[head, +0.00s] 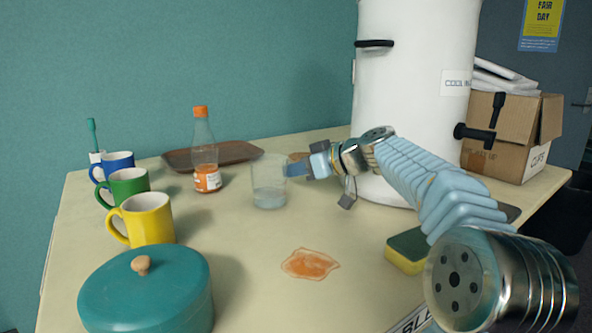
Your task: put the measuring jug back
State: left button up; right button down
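The measuring jug (269,184) looks like the clear vessel with a little pale liquid in its bottom. It appears upright on the cream table, left of the big white urn. My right gripper (299,168) comes in from the right, and its blue tip end meets the jug's right side in the picture. I cannot tell whether it grips the jug, touches it or only overlaps it. Any handle on the jug is not clear. My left gripper is not in view.
Blue, green and yellow mugs (148,219) and a teal lidded pot (147,295) stand left. A bottle (205,150) and brown tray (235,151) are behind. An orange spill (310,263) lies in front, near a sponge (408,251). The urn (408,90) blocks the back right.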

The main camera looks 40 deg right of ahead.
jog(key=c, duration=1.2)
grip_release()
jog(key=b+v, duration=0.2)
jog(key=v, duration=1)
jog(key=shift+r, duration=0.1)
